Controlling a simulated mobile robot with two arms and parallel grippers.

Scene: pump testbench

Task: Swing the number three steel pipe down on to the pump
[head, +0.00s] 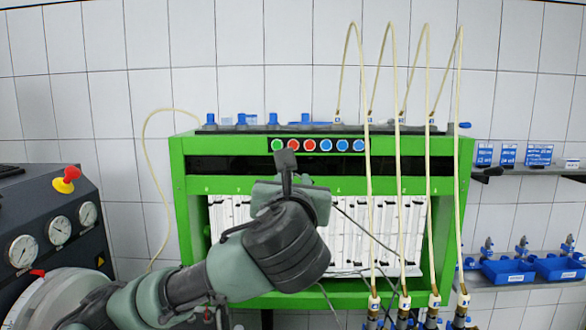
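My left arm comes in from the lower left. Its gripper (287,162) is raised in front of the green test bench (182,185), just under a row of coloured buttons. The gripper is seen partly from behind and edge on, so its opening does not show. I see no number on any pipe and cannot single out the number three steel pipe. Several thin cream lines (428,150) arch up from the bench top and run down its right front to metal fittings (435,301) at the bottom edge. A pump is not clearly recognisable. My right gripper is not in view.
A dark console with round gauges (58,230) and a red-yellow emergency stop (66,180) stands at the left. Blue bins (508,271) sit on a shelf at the right. Thin dark lines (365,229) cross the bench front beside my arm. The tiled wall is behind.

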